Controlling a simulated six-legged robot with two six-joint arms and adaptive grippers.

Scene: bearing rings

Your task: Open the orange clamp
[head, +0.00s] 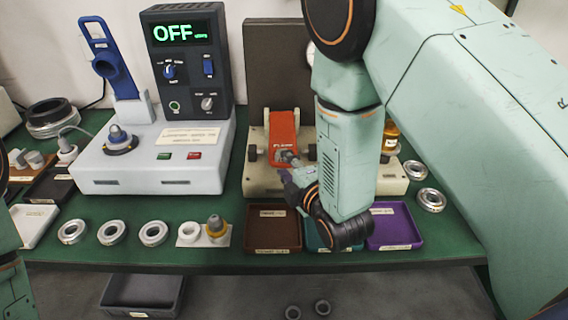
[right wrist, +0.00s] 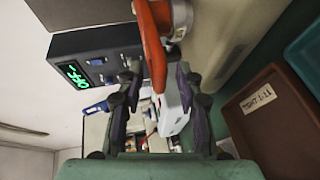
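The orange clamp (head: 284,130) stands upright on a beige fixture (head: 262,180) near the middle of the table in the head view. My right gripper (head: 287,172) is at the front of the clamp, low down, and my right arm hides part of the fixture. In the right wrist view the orange clamp lever (right wrist: 152,45) reaches down between the two dark fingers of my right gripper (right wrist: 158,95). The fingers are spread wide, with visible gaps on both sides of the lever. My left gripper is not in view.
A control box (head: 187,60) showing OFF stands on a white base (head: 125,178) to the left. Brown (head: 273,240) and purple (head: 395,235) trays lie in front of the fixture. Several metal rings (head: 153,233) line the front edge. An amber bottle (head: 391,137) stands right.

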